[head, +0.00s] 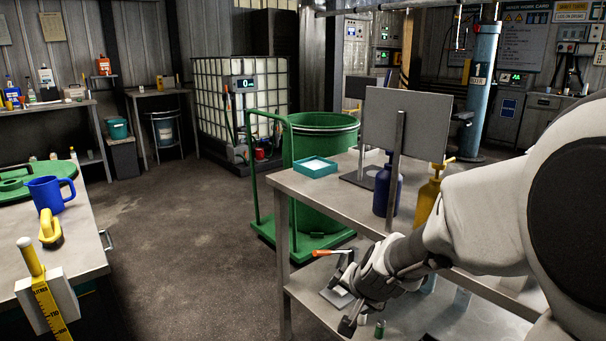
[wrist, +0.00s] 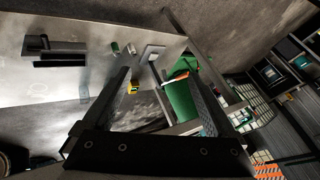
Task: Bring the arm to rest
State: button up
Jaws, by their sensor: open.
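My arm reaches in from the right in the head view. My gripper (head: 350,296) is at the near edge of the metal table, beside its lower shelf. In the wrist view my gripper (wrist: 158,78) is open, with its two dark fingers spread apart. Nothing is seen pinched between them. An orange-handled tool (head: 332,252) shows just beyond the gripper, and it also appears between the fingers in the wrist view (wrist: 179,77). A small pale square item (head: 337,298) lies on the lower shelf, partly hidden by the gripper.
The metal table (head: 312,196) holds a teal tray (head: 316,167), a grey panel (head: 405,122), a blue bottle (head: 387,188) and a yellow bottle (head: 427,200). A green drum (head: 325,140) on a trolley stands behind. A small green-topped item (head: 380,328) is near the gripper. The floor at left centre is clear.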

jog(key=s+d+r+n+g+h, duration=0.15)
jog(key=s+r+n, duration=0.35)
jog(key=s, duration=0.6)
jog(key=s+d+r+n+y, duration=0.1)
jog(key=s+d+r+n, duration=0.15)
jog(key=s+r, duration=0.65)
jog(key=s+r+p, duration=0.3)
jog(key=r+p, duration=1.9)
jog(key=p, duration=0.3)
jog(key=shift+d+r+h, duration=0.15)
jog(key=shift+d+h, duration=0.05)
jog(key=shift+h, duration=0.15)
jog(key=shift+m, duration=0.25)
jog(key=c, duration=0.6)
jog(key=shift+d, duration=0.25)
jog(key=shift+c, duration=0.3)
